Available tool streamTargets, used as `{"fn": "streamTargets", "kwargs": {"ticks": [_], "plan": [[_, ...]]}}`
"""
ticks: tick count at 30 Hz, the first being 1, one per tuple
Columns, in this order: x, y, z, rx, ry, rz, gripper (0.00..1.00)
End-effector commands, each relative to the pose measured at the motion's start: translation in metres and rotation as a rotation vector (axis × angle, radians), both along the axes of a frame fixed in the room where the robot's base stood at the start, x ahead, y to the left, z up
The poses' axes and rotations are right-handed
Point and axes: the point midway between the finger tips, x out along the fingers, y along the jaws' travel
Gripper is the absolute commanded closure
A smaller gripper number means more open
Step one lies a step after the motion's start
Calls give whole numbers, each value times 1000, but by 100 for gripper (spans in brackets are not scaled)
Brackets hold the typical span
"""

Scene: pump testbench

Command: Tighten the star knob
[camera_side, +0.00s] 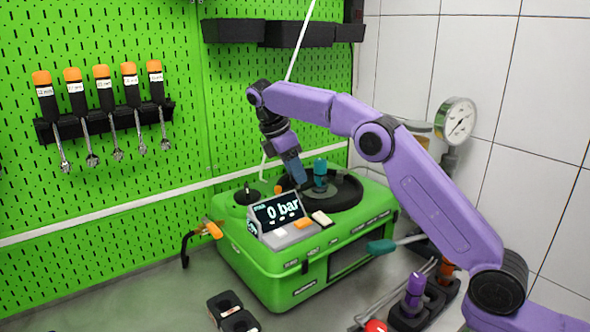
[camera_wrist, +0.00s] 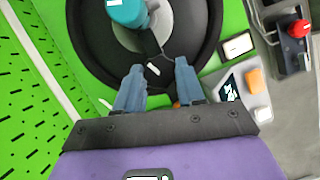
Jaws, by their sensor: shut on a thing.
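The green pump testbench (camera_side: 280,265) stands on the table with a black round dish (camera_side: 345,192) on top. My gripper (camera_side: 299,181) points down at the left part of this dish. In the wrist view, the fingertips of my gripper (camera_wrist: 157,70) are a little apart. They are shut on a dark part with a white mark, the star knob (camera_wrist: 153,69). Its outline is hard to tell against the black dish, and it is hidden in the side view. A teal cylinder (camera_side: 320,173) stands beside the gripper on the dish; it also shows in the wrist view (camera_wrist: 128,12).
The tilted display (camera_side: 277,212) reads 0 bar, with an orange button (camera_side: 303,224) in front. Orange-handled tools (camera_side: 103,88) hang on the green pegboard. A pressure gauge (camera_side: 457,121) stands behind my arm. Black holders (camera_side: 233,312) lie on the front table.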

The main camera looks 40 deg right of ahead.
Motion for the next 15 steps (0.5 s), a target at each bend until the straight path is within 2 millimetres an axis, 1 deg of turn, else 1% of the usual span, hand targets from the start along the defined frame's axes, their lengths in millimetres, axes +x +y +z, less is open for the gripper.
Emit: {"fn": "streamTargets", "kwargs": {"ticks": [6,15], "plan": [[1,0,1,0,-4,-97,92],[1,0,2,0,-5,-144,92]]}}
